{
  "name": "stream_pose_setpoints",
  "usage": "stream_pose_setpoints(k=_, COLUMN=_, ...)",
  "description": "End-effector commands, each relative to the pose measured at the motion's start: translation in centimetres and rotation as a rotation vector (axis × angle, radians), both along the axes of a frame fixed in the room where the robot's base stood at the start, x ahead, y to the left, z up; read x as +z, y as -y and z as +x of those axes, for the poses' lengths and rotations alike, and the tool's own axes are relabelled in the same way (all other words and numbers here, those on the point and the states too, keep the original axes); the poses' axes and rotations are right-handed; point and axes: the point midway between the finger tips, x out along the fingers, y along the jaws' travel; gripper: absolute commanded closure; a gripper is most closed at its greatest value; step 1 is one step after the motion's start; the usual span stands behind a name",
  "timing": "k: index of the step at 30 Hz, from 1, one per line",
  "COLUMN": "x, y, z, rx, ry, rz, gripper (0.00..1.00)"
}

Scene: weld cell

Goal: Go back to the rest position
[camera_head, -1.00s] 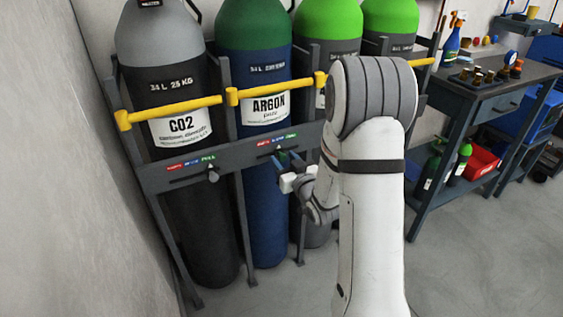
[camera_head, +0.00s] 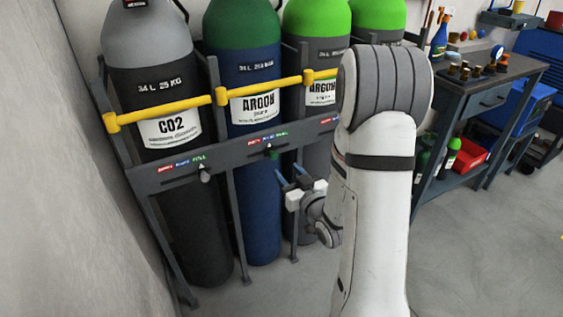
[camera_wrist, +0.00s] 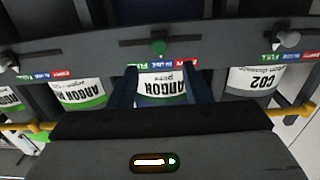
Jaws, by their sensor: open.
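My gripper (camera_head: 291,175) is open and empty in the head view, in front of the rack and a little below and right of the argon bottle's status slider. Its two fingers point up toward the rack. In the wrist view, which is upside down, my gripper (camera_wrist: 160,88) has its fingers apart on either side of the ARGON label. The green slider knob (camera_head: 271,153) sits by the middle, blue part of its strip, clear of my fingers; it also shows in the wrist view (camera_wrist: 158,47).
The grey rack (camera_head: 140,180) holds a CO2 bottle (camera_head: 150,90), a blue argon bottle (camera_head: 240,70) and green-topped bottles, behind yellow bars (camera_head: 160,112). A grey knob (camera_head: 205,177) is under the CO2 bottle's strip. A workbench (camera_head: 500,85) stands at right; the floor (camera_head: 490,250) before it is clear.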

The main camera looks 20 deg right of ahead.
Motion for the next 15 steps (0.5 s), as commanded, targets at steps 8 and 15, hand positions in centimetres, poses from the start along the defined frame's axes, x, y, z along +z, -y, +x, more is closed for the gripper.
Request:
stream_pose_setpoints(k=8, x=0.0, y=-0.7, z=3.1, rx=0.003, ry=0.002, rz=-0.002, gripper=0.56)
stream_pose_setpoints(k=15, x=0.0, y=-1.4, z=6.5, rx=0.002, ry=0.001, rz=-0.001, gripper=0.56)
